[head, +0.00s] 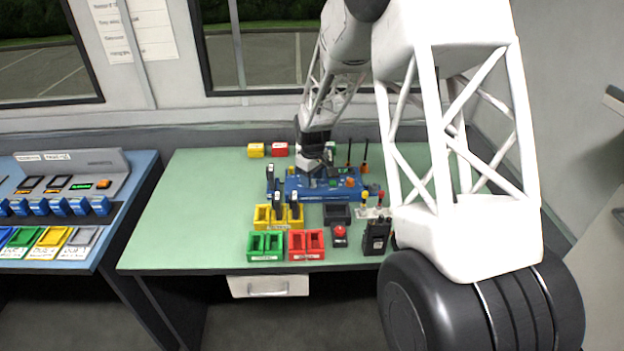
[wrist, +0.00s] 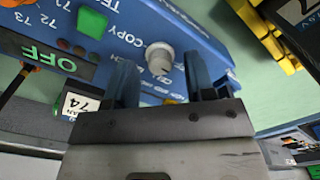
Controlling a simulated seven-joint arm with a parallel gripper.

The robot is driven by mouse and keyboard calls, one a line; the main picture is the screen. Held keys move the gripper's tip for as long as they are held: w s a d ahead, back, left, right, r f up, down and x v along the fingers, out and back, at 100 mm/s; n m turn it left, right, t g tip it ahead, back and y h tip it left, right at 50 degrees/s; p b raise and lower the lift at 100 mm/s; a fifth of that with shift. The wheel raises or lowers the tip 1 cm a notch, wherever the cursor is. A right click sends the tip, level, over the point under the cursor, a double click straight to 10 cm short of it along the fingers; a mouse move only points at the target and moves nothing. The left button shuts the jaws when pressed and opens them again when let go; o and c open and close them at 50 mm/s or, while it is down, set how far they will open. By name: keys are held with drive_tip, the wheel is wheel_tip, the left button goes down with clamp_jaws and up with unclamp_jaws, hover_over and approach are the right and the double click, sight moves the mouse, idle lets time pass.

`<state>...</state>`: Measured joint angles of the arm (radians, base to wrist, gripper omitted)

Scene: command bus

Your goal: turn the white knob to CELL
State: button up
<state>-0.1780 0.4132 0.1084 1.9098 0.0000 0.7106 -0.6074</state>
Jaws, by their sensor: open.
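The white knob (wrist: 159,58) stands on a blue panel (wrist: 110,60) in the wrist view, beside the printed word COPY. My gripper (wrist: 160,70) is open, with one dark finger on each side of the knob in the picture. I cannot tell whether either finger touches it. Smaller print beside the knob is partly covered by the fingers, and I cannot read CELL. In the head view my gripper (head: 312,165) is low over the blue panel (head: 320,196) on the green table, and I cannot make out the knob there.
Close by on the panel are a green button (wrist: 92,22) and an OFF display (wrist: 50,55). In the head view, yellow bins (head: 264,216), green bins (head: 265,246), red bins (head: 307,245) and a black radio (head: 376,236) stand in front. The table's left side is clear.

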drive_tip(key=shift+f, duration=0.3)
clamp_jaws()
drive_tip(key=shift+m, duration=0.3)
drive_tip(key=m, duration=1.1)
idle(0.4)
idle(0.5)
